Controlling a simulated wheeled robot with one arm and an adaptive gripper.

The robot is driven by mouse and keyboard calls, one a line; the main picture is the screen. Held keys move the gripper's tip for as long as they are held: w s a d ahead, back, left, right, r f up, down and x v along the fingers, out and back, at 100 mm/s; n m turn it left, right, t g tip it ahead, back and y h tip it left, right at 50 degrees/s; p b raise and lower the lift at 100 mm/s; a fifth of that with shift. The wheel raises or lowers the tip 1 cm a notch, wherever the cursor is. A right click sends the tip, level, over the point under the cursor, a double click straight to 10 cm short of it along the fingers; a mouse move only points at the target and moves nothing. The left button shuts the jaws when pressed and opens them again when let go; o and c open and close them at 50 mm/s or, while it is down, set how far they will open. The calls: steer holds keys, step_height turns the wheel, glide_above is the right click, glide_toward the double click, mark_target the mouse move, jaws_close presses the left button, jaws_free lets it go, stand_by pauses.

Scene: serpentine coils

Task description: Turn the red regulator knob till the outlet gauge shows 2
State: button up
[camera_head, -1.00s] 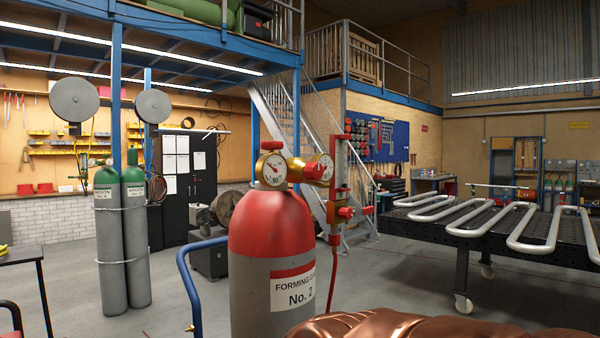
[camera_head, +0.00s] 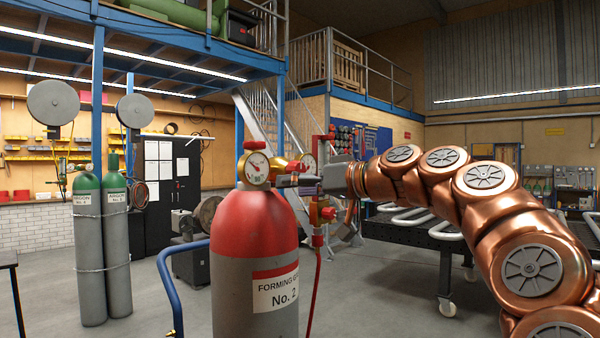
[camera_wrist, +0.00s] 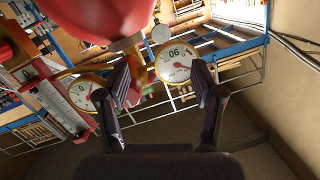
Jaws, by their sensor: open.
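The red regulator knob (camera_head: 296,166) shows just above my gripper's fingers, partly hidden by them. My gripper (camera_head: 297,184) reaches in from the right to the regulator. In the wrist view my gripper (camera_wrist: 161,72) is open, with a red part near its left finger; I cannot tell whether they touch. The wrist view shows a gauge with a 0 mark (camera_wrist: 82,92) at left and an upside-down gauge (camera_wrist: 175,63) at right. I cannot read either needle exactly.
The regulator sits on a red-topped forming gas cylinder (camera_head: 255,235). A red flowmeter block (camera_head: 321,212) with a hose stands close beside my fingers. A blue trolley handle (camera_head: 168,285) is left of the cylinder. A black welding table (camera_head: 400,245) stands behind my arm.

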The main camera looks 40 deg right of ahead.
mark_target(302, 169)
steer(key=s+d+r+t+h, duration=0.1)
steer(key=d+r+t, duration=0.15)
steer(key=d, duration=0.45)
steer(key=shift+m+g, duration=0.25)
steer(key=shift+m, duration=0.15)
steer(key=x, duration=0.2)
steer(key=p+x, duration=0.1)
steer(key=x, duration=0.2)
steer(key=p+x, duration=0.1)
steer(key=x, duration=0.1)
steer(key=shift+w+a+r, duration=0.15)
steer(key=shift+a+r, duration=0.15)
steer(key=shift+r, duration=0.05)
steer(key=c, duration=1.1)
